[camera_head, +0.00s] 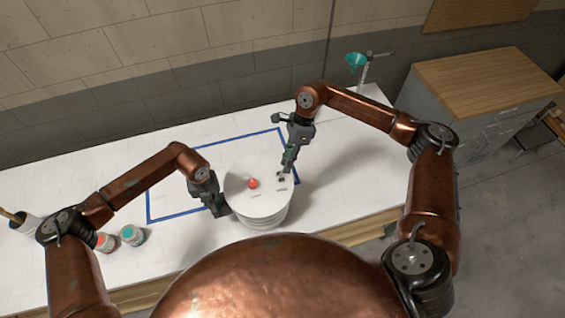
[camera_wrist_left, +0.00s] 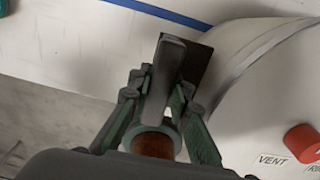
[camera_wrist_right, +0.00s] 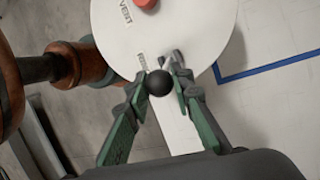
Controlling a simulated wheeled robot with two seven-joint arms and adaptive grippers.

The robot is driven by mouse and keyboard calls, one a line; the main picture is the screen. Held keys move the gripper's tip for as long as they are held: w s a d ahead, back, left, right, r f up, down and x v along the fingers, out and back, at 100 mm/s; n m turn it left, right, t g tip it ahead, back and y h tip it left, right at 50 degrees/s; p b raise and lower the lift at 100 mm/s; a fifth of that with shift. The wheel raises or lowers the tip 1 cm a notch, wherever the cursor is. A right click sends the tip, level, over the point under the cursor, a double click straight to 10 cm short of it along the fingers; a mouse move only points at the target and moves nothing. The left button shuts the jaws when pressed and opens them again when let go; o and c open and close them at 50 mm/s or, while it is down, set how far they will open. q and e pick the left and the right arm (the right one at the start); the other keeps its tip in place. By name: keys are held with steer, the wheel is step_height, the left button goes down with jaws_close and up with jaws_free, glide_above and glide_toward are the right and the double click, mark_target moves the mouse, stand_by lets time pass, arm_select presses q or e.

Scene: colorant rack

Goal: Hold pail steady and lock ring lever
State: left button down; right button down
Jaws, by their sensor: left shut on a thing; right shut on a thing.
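The white round pail (camera_head: 262,217) stands upright on the white bench, its flat lid (camera_head: 241,178) facing up. A red cap (camera_head: 253,183) sits on the lid; a label beside it reads VENT in the left wrist view (camera_wrist_left: 272,160). My right gripper (camera_head: 284,171) reaches down at the lid's right edge. In the right wrist view its fingers are shut on the black ball knob (camera_wrist_right: 159,83) of the ring lever, whose arm is mostly hidden.
A blue tape rectangle (camera_head: 207,146) marks the bench around and behind the pail. A teal funnel (camera_head: 355,60) stands at the back right, near a wood-topped cabinet (camera_head: 483,80).

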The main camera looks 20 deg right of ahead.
steer(key=shift+d+f+y, duration=0.35)
steer(key=shift+d+y, duration=0.3)
steer(key=shift+y, duration=0.2)
steer(key=shift+d+f+y, duration=0.3)
steer(key=shift+d+y, duration=0.3)
steer(key=shift+y, duration=0.25)
steer(key=c, duration=1.7)
jaws_free()
steer(key=v, duration=1.2)
steer(key=shift+w+d, duration=0.15)
arm_select(q)
steer(key=c, duration=1.7)
jaws_free()
arm_select(e)
steer(key=shift+f, duration=0.1)
